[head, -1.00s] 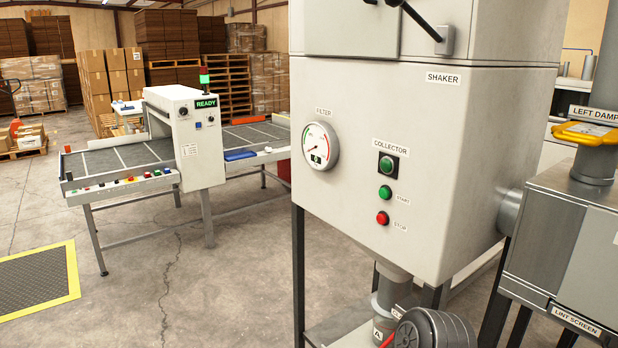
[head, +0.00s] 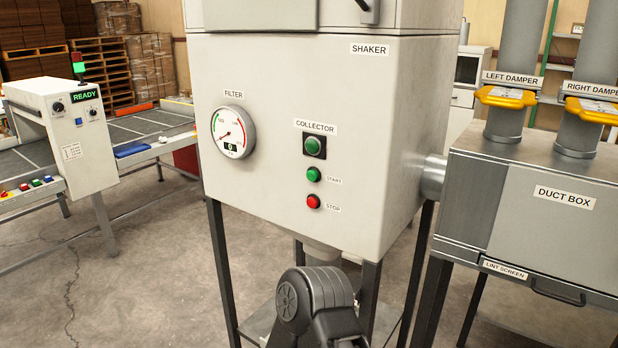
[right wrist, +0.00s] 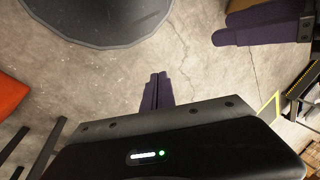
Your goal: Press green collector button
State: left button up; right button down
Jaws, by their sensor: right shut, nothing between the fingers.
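On the front of the grey shaker cabinet (head: 270,75) is the COLLECTOR label. Under it is a green button (head: 313,146) in a black square plate. A smaller green START button (head: 313,174) and a red STOP button (head: 313,201) sit below it in a column. My right gripper (right wrist: 157,78) is shut and empty above the concrete floor, well away from the buttons. What looks like my left gripper (right wrist: 225,36) shows at the upper right of the right wrist view; I cannot tell its opening. Neither gripper's fingers show in the head view.
A FILTER gauge (head: 234,132) is left of the buttons. The duct box (head: 570,225) with yellow-handled dampers (head: 506,97) stands right of the cabinet. A conveyor machine (head: 65,130) showing READY is at left. A dark link of my arm is in front of the cabinet legs.

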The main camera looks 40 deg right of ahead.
jog(key=w+d+r+m+t+h+b, duration=0.1)
jog(key=w+d+r+m+t, duration=0.2)
jog(key=w, duration=0.7)
jog(key=w+d+r+m+t+b, duration=0.1)
jog(key=w+d+r+t, duration=0.3)
jog(key=w, duration=0.6)
jog(key=w+d+r+m+t+h+b, duration=0.1)
jog(key=w+d+r+m+t+h, duration=0.25)
jog(key=w+d+r, duration=0.7)
jog(key=d+r+m+t+h+b, duration=0.1)
jog(key=d+r+m+t+h, duration=0.1)
jog(key=d+r, duration=0.4)
jog(key=w+d+r+m+t+h, duration=0.1)
jog(key=d+r, duration=0.5)
jog(key=r, duration=1.1)
jog(key=w+d+r+m+t+h+b, duration=0.1)
jog(key=d+r+m+t+h, duration=0.2)
jog(key=r, duration=0.9)
jog(key=d+m+h, duration=0.2)
jog(key=d+h, duration=0.1)
jog(key=shift+d+b, duration=0.3)
jog(key=shift+d+t+h, duration=0.15)
jog(key=shift+t+h, duration=0.1)
